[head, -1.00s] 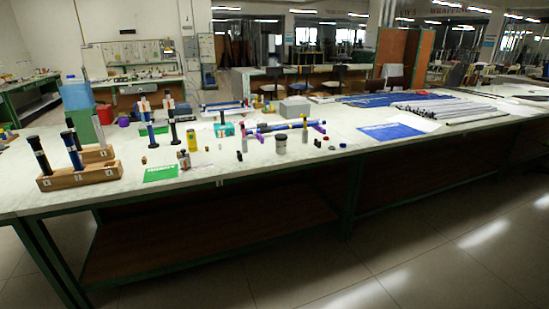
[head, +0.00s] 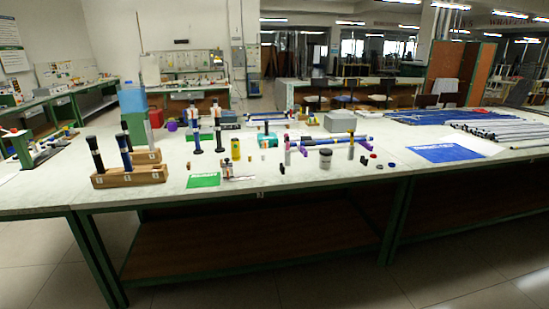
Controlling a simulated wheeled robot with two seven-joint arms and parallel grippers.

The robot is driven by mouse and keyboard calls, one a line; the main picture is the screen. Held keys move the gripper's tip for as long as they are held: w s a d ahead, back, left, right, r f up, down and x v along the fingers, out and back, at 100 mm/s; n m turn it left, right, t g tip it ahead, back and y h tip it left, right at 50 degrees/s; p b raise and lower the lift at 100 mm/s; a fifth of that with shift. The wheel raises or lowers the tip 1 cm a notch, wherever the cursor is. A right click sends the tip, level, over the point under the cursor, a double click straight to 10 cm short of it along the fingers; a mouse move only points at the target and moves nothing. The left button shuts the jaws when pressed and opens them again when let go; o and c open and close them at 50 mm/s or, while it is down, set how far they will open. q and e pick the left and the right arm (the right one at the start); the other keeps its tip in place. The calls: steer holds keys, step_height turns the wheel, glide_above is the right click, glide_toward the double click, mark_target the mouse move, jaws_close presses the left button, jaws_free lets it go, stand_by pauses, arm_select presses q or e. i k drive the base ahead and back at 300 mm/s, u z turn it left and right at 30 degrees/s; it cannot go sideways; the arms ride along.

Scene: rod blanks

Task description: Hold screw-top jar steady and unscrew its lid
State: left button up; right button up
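A small jar (head: 325,158) with a dark lid and a greyish-white body stands upright near the front edge of the long workbench, right of centre in the head view. Its lid appears to be on. A blue rod on purple supports lies just behind it. Neither of my grippers shows in the head view, and nothing touches the jar.
The white-topped workbench (head: 268,185) spans the view. Left of the jar are a wooden block (head: 130,177) with dark rods, a green card (head: 203,180) and a yellow container (head: 236,149). Right are small caps and a blue sheet (head: 442,153). Bare floor lies in front.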

mark_target(325, 162)
steer(key=u, duration=0.75)
steer(key=i, duration=1.35)
steer(key=z, duration=0.85)
steer(key=i, duration=0.45)
steer(key=z, duration=0.55)
